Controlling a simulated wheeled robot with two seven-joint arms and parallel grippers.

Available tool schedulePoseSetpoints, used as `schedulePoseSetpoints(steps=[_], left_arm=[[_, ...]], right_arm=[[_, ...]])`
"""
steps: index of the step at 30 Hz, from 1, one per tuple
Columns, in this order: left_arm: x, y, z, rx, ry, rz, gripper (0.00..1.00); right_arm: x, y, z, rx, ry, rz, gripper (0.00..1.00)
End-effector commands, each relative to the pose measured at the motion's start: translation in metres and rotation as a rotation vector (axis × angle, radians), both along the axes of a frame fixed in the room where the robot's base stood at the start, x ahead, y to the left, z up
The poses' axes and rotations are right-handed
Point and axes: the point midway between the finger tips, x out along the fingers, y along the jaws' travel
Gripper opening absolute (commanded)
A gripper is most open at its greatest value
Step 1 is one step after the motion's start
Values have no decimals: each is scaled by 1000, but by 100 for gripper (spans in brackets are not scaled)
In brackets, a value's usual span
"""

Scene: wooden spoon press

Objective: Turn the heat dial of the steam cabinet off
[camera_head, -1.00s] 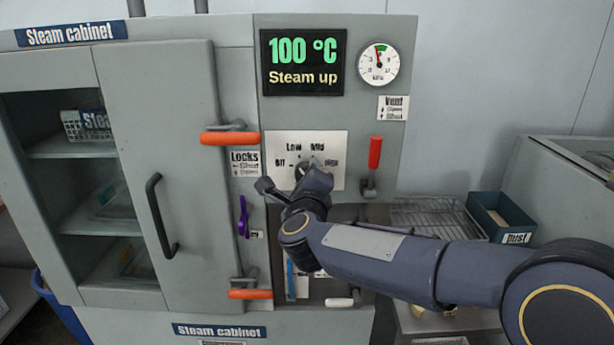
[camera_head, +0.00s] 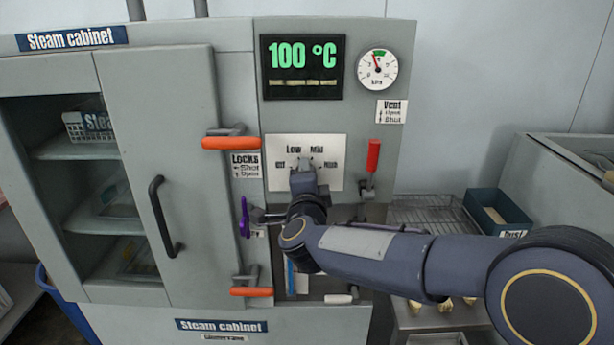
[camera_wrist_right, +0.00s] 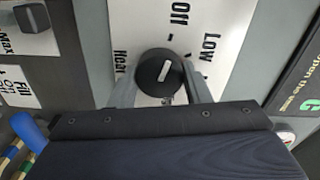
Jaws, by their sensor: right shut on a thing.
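The steam cabinet (camera_head: 230,80) fills the left and middle of the head view. Its heat dial (camera_wrist_right: 158,78) is a round black knob with a white pointer mark, on a white plate (camera_head: 333,150) with Off, Low and other labels. In the right wrist view the mark points between Off and Low, nearer Off. My right gripper (camera_wrist_right: 164,84) is shut on the dial, one finger on each side. In the head view my right gripper (camera_head: 303,183) hides part of the dial and the plate. My left gripper is not in view.
A display (camera_head: 302,67) reads 100 °C; its lower line is unreadable. A gauge (camera_head: 377,70), red vent lever (camera_head: 373,155), orange lock handles (camera_head: 230,143) and a purple handle (camera_head: 244,217) are nearby. A wire rack (camera_head: 425,215) and dark bin (camera_head: 497,212) stand right.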

Motion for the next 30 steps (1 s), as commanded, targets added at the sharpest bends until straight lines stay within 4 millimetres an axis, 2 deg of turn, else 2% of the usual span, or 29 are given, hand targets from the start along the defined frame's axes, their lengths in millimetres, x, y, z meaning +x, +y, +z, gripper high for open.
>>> schedulePoseSetpoints(steps=[16,17,21,30], left_arm=[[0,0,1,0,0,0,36],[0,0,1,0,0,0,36],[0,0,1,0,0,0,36],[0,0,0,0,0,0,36]], right_arm=[[0,1,-1,-27,0,2,20],[0,1,-1,-27,0,2,46],[0,1,0,-26,0,2,64],[-1,0,0,-25,0,1,65]])
